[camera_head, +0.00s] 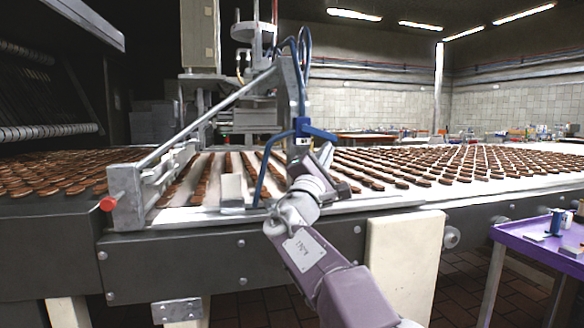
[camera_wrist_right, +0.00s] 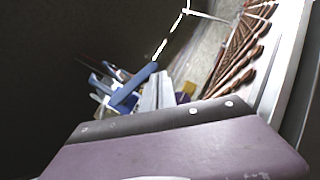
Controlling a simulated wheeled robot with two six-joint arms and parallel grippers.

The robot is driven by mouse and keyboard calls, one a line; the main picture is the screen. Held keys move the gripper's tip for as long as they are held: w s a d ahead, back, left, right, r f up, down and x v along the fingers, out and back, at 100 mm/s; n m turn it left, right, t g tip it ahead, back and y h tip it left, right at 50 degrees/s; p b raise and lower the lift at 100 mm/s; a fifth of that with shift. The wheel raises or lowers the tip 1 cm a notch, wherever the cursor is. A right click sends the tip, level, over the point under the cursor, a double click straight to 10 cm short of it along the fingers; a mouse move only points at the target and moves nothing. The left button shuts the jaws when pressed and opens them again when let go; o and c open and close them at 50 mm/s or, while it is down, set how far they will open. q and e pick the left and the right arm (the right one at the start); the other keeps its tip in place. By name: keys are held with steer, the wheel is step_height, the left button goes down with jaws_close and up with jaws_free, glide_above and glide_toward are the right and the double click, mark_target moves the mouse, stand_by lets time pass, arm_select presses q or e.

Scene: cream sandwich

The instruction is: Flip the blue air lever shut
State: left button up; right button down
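The blue air lever (camera_head: 316,132) is a blue bar with a small block, on the machine frame above the conveyor. It also shows in the right wrist view (camera_wrist_right: 134,83) as a slanted blue bar. My right gripper (camera_head: 322,156) is just below the lever in the head view, close to it. I cannot tell whether they touch. In the right wrist view the gripper's grey fingers (camera_wrist_right: 160,92) lie close together beside the blue bar; whether they are open or shut is unclear. My left gripper is not in view.
Rows of brown biscuits (camera_head: 440,165) lie on the wide white conveyor. A purple cart (camera_head: 540,243) stands at the right.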

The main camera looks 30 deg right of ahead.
steer(key=shift+s+d+r+n+t+b, duration=0.15)
steer(key=shift+d+r+n+t+b, duration=0.7)
steer(key=shift+n+b, duration=0.4)
steer(key=shift+r+m, duration=0.2)
steer(key=shift+m, duration=0.05)
steer(key=s+a+f+b, duration=0.1)
steer(key=s+f+b, duration=0.6)
steer(key=f, duration=0.4)
steer(key=shift+a+b, duration=0.35)
steer(key=shift+b, duration=0.15)
steer(key=shift+w+f, duration=0.1)
